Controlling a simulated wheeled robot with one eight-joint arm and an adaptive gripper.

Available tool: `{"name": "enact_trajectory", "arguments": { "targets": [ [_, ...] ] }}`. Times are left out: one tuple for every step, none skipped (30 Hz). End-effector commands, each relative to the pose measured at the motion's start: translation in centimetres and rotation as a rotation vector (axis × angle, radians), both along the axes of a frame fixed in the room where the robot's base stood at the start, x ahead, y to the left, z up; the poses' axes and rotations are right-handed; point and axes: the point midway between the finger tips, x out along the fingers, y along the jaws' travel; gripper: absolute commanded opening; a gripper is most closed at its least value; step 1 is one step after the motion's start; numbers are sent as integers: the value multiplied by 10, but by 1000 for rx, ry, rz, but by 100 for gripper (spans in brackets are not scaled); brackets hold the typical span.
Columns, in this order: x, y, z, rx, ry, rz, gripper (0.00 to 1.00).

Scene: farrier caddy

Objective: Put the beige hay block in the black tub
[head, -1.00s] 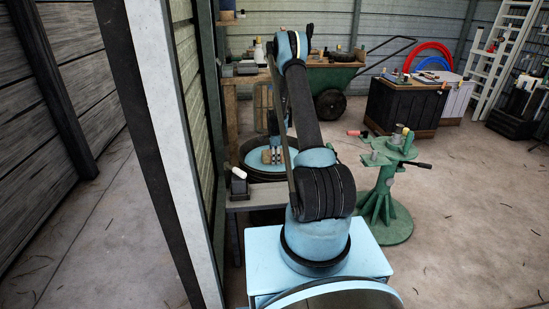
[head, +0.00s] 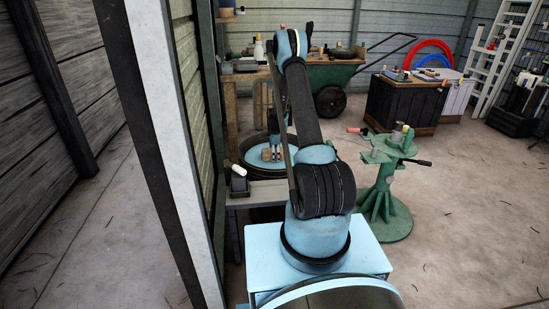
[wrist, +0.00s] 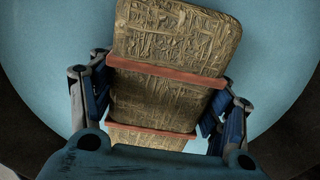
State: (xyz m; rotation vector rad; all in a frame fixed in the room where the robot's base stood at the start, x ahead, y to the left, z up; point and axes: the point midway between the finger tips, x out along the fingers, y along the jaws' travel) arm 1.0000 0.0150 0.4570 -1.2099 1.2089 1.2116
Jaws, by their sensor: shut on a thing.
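The beige hay block (head: 271,155) has reddish bands around it. It fills the middle of the wrist view (wrist: 165,95), between the two fingers of my gripper (wrist: 160,108), which is shut on it. The black tub (head: 246,168) has a dark rim and a light blue inside. In the head view my gripper (head: 273,143) and the block overlap the tub's opening. The tub's blue inside (wrist: 275,45) surrounds the block in the wrist view. I cannot tell whether the block touches the tub's floor. My arm hides part of the tub's right side.
A grey bench (head: 262,193) stands in front of the tub, with a small dark box (head: 239,184) at its left end. A green stand (head: 385,190) is on the right. A ribbed wall and white post (head: 170,120) rise close on the left. Open floor lies right.

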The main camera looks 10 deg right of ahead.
Motion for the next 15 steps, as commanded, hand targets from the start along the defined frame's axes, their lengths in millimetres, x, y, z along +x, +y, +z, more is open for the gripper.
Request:
{"name": "enact_trajectory", "arguments": {
  "targets": [
    [0,0,-1,0,0,0,18],
    [0,0,-1,0,0,0,18],
    [0,0,-2,0,0,0,18],
    [0,0,-2,0,0,0,18],
    [0,0,-2,0,0,0,18],
    [0,0,-2,0,0,0,75],
    [0,0,-2,0,0,0,82],
    [0,0,-2,0,0,0,89],
    [0,0,-2,0,0,0,94],
    [0,0,-2,0,0,0,94],
    [0,0,-2,0,0,0,94],
    [0,0,-2,0,0,0,94],
    [0,0,-2,0,0,0,94],
    [0,0,-2,0,0,0,94],
    [0,0,-2,0,0,0,94]
  ]
}}
